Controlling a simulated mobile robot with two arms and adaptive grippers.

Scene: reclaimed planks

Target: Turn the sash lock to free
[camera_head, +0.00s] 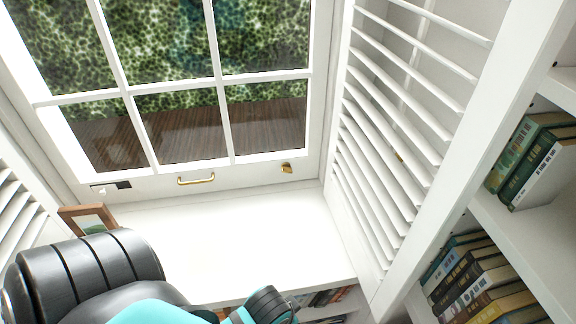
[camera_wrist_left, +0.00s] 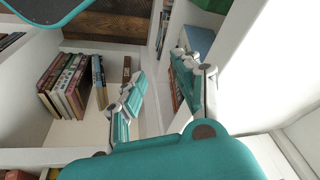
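A small brass fitting, seemingly the sash lock (camera_head: 287,168), sits on the bottom rail of the white window sash, toward its right end. It is too small to tell which way it is turned. A brass pull handle (camera_head: 196,179) is on the same rail, left of it. My left gripper (camera_wrist_left: 160,68) shows in the left wrist view with its two teal fingers spread and nothing between them. It faces bookshelves there; the lock does not show in that view. In the head view my black and teal arm fills the bottom left, well below the lock. My right gripper is not in view.
The white sill (camera_head: 240,240) below the window is mostly clear. A wooden picture frame (camera_head: 88,218) stands at its left end. Louvred shutters (camera_head: 385,150) flank the window. Shelves with books (camera_head: 475,275) stand at the right; more books (camera_wrist_left: 70,88) show in the wrist view.

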